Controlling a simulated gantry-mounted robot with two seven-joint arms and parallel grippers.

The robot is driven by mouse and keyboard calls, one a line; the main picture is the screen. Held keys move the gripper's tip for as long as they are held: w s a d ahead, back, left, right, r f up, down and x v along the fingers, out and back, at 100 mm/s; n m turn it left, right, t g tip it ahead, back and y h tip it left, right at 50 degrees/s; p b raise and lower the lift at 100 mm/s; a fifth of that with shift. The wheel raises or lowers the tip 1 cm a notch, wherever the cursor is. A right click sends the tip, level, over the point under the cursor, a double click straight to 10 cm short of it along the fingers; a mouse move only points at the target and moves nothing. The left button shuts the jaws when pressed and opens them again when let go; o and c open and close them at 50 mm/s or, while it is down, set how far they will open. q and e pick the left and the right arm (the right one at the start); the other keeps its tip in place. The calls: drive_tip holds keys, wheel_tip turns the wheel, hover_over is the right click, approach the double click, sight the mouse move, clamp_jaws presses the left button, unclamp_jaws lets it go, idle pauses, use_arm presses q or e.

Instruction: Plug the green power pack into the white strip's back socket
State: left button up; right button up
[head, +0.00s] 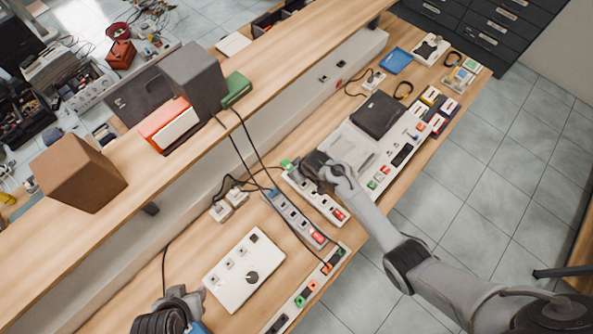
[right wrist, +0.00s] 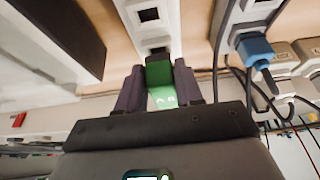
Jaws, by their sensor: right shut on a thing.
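In the right wrist view the green power pack (right wrist: 160,74) sits between the two dark fingers of my right gripper (right wrist: 158,90), which is shut on it. The white strip (right wrist: 152,32) runs away just beyond the pack. The pack's far end is close to a dark socket at the strip's near end; I cannot tell whether it is seated. In the head view the pack (head: 287,165) shows as a small green patch beside my right gripper (head: 311,166), at the back end of the white strip (head: 325,205). My left gripper (head: 184,301) is low at the left, its fingers unclear.
A grey strip (head: 291,214) with a blue plug (right wrist: 256,50) and cables lies beside the white strip. A white panel with a knob (head: 232,283) lies at front left. Black cables hang from the shelf (head: 138,205). A dark box (head: 378,115) stands behind right.

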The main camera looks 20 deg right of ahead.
drive_tip(key=shift+f+b, duration=0.3)
drive_tip(key=shift+f, duration=0.2)
idle(0.3)
idle(0.6)
drive_tip(key=shift+f, duration=0.15)
idle(0.4)
idle(0.3)
idle(0.8)
drive_tip(key=shift+f+p, duration=0.15)
drive_tip(key=shift+p, duration=0.2)
idle(0.6)
drive_tip(key=o, duration=1.1)
drive_tip(key=shift+c, duration=0.2)
